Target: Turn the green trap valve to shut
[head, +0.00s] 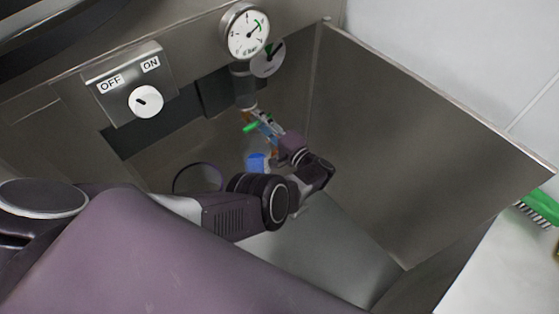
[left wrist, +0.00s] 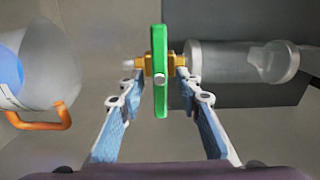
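The green trap valve handle (left wrist: 160,72) stands upright in the left wrist view, across the line of its brass body (left wrist: 150,63) and the clear trap cylinder (left wrist: 243,62). In the head view the green handle (head: 251,127) shows small below the dial gauge. My left gripper (left wrist: 160,88) is open, with one blue-padded finger on each side of the handle. A gap shows between each finger and the handle. In the head view my left gripper (head: 263,125) is at the valve, partly covering it. My right gripper is not in view.
A round gauge (head: 244,33) and a second dial (head: 268,59) are above the valve. An OFF/ON switch panel (head: 130,84) is on the left. A metal wall (head: 420,130) closes the right side. A pale container with an orange handle (left wrist: 40,124) is beside the valve.

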